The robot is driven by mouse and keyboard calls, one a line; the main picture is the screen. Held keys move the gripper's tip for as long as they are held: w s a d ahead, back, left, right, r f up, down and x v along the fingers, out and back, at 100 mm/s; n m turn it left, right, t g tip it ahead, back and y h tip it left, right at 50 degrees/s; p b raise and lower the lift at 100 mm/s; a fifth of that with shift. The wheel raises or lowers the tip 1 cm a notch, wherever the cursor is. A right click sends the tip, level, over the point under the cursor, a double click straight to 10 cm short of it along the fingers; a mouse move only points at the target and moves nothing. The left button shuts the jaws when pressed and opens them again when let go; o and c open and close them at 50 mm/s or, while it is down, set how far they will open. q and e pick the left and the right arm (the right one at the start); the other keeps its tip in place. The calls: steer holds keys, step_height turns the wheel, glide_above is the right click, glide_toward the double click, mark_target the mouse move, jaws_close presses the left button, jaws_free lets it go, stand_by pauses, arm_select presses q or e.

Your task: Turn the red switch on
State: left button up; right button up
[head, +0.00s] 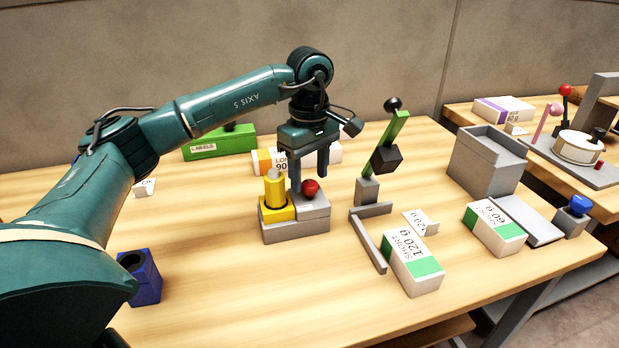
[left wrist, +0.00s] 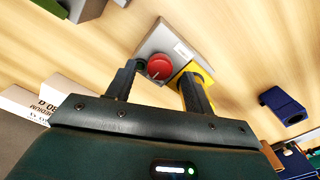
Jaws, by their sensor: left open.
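The red switch (head: 311,187) is a round red knob on a grey box (head: 312,206). In the left wrist view the red switch (left wrist: 159,66) shows from above, with a small white label on its box. My left gripper (head: 309,183) points down over the switch. In the left wrist view the open fingers of my left gripper (left wrist: 161,72) lie on either side of the knob. I cannot tell whether they touch it. My right gripper is not in view.
A yellow holder with a yellow cylinder (head: 274,190) stands directly beside the switch. A lever with a green arm (head: 397,130) stands to the right. A blue holder (head: 147,283) stands front left. The front middle is clear.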

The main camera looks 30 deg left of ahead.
arm_select(q)
steer(key=shift+f, duration=0.7)
steer(key=shift+c, duration=0.4)
steer(key=c, duration=0.9)
